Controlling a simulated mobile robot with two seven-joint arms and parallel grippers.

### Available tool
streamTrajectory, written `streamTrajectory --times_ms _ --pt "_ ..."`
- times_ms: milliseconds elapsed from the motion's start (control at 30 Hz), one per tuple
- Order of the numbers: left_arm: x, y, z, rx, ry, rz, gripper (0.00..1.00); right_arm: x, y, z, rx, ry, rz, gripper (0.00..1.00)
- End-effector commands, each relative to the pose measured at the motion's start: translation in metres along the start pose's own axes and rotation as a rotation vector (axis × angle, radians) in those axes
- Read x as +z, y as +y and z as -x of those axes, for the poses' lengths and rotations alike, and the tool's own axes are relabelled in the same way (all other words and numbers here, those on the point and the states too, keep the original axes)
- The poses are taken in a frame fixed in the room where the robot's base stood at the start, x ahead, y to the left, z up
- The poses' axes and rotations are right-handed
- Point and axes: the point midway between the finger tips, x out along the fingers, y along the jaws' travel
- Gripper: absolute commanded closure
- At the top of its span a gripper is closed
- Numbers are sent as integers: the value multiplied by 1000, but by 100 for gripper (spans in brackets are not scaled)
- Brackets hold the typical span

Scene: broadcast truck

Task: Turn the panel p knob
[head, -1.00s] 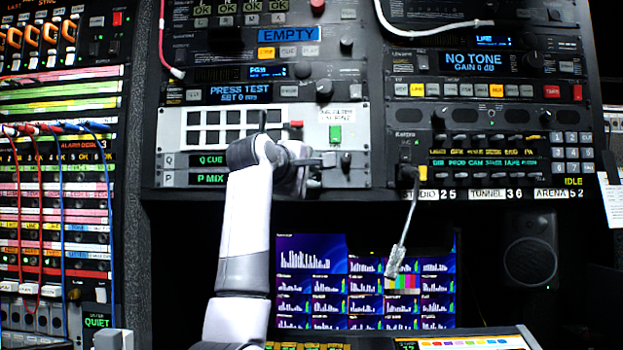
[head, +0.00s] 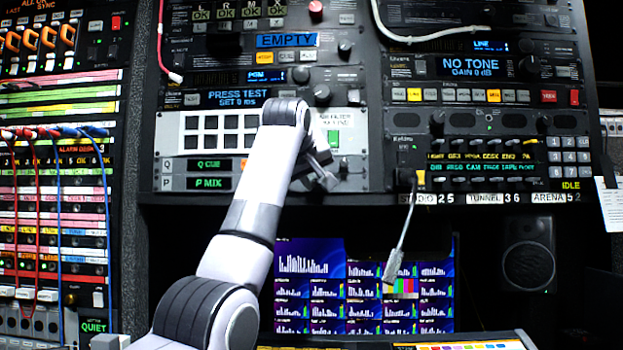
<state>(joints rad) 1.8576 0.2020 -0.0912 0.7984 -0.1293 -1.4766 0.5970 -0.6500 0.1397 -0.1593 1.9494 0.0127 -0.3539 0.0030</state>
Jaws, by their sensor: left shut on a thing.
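Panel P (head: 208,183), a narrow black strip reading "P MIX", sits below the "Q CUE" strip (head: 208,164) on the pale rack unit. My left arm crosses in front of its right part. My left gripper (head: 322,176) is at the right end of these strips, against the panel front. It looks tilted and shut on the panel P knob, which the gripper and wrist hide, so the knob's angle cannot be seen. My right gripper is not in view.
A small dark knob (head: 344,166) is close to the right of the gripper. A green switch (head: 333,139) is just above. A cable (head: 403,232) hangs from the right rack. Monitors (head: 350,290) fill the recess below.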

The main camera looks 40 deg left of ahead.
Motion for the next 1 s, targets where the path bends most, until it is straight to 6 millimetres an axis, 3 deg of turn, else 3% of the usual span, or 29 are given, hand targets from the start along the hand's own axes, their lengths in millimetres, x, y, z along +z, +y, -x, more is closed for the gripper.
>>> streamTrajectory --times_ms 500,1000 --pt "2 4 -1 -189 7 -411 100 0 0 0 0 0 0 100" --pt "4 6 -2 -268 11 -589 100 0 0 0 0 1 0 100"
